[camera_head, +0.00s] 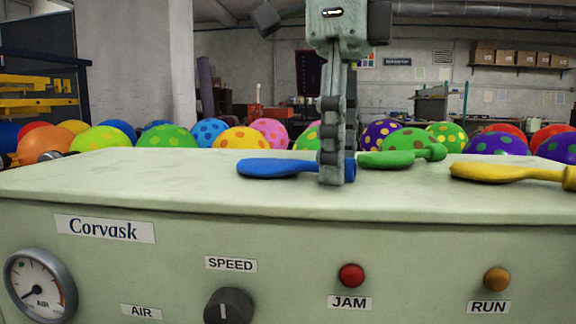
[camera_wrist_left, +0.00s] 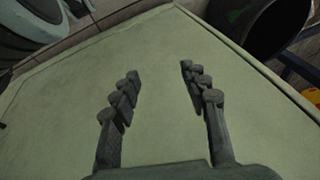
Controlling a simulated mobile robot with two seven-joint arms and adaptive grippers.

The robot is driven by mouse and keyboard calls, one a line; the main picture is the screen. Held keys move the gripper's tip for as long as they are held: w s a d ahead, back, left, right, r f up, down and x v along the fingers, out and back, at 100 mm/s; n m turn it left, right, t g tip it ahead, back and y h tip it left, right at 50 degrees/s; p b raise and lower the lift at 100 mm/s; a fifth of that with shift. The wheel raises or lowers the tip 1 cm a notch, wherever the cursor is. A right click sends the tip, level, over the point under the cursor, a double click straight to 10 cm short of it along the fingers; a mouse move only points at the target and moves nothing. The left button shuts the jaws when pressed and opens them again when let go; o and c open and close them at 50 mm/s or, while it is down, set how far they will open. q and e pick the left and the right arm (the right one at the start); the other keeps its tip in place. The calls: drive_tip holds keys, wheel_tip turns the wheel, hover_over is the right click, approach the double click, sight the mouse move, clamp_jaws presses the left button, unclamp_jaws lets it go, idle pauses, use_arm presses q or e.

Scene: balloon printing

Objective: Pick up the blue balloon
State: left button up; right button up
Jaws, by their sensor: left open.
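A flat, deflated blue balloon (camera_head: 275,168) lies on the pale green machine top (camera_head: 120,175) in the head view. My right gripper (camera_head: 332,180) points down at the balloon's neck end and hides part of it; a bit of blue shows just right of the fingers. The fingers are seen edge-on, so I cannot tell if they are closed on the neck. In the left wrist view my left gripper (camera_wrist_left: 160,72) is open with nothing between its fingers, over a pale green surface (camera_wrist_left: 155,135).
A green balloon (camera_head: 390,158) and a yellow balloon (camera_head: 495,172) lie on the top to the right of the right gripper. The left part of the top is clear. Several colourful balls stand behind the machine. A dark round container (camera_wrist_left: 262,25) shows in the left wrist view.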

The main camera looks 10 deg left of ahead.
drive_tip(key=c, duration=0.7)
drive_tip(key=shift+o, duration=0.2)
drive_tip(key=shift+r, duration=0.15)
